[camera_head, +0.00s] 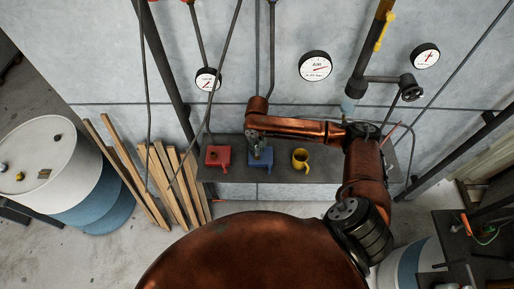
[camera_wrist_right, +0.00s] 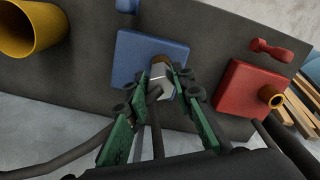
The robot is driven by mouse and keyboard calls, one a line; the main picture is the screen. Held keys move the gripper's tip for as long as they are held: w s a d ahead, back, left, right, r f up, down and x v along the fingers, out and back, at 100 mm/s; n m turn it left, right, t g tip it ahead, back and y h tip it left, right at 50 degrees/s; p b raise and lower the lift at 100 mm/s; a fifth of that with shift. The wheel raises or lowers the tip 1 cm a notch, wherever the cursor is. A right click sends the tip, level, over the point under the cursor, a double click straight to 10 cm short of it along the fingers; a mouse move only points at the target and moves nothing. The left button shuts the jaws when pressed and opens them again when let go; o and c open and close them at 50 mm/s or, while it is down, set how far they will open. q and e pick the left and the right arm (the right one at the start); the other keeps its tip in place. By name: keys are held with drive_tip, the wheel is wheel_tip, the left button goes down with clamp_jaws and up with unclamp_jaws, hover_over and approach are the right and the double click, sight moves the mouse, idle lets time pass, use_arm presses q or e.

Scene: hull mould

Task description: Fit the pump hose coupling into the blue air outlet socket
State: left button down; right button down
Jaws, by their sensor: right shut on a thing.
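The coupling's far end meets a brass-coloured ring at the blue block's face. I cannot tell whether it is seated or only in front. My left gripper is not in view.
The red block (camera_head: 217,156) with a brass outlet stands left of the blue one. The dark shelf (camera_head: 325,172) runs along the wall below gauges and pipes. Planks (camera_head: 176,175) and a drum (camera_head: 50,165) stand left.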

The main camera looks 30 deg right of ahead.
sight(257, 148)
drive_tip(key=c, duration=1.6)
unclamp_jaws()
drive_tip(key=shift+f, duration=0.1)
wheel_tip(257, 148, up, 12)
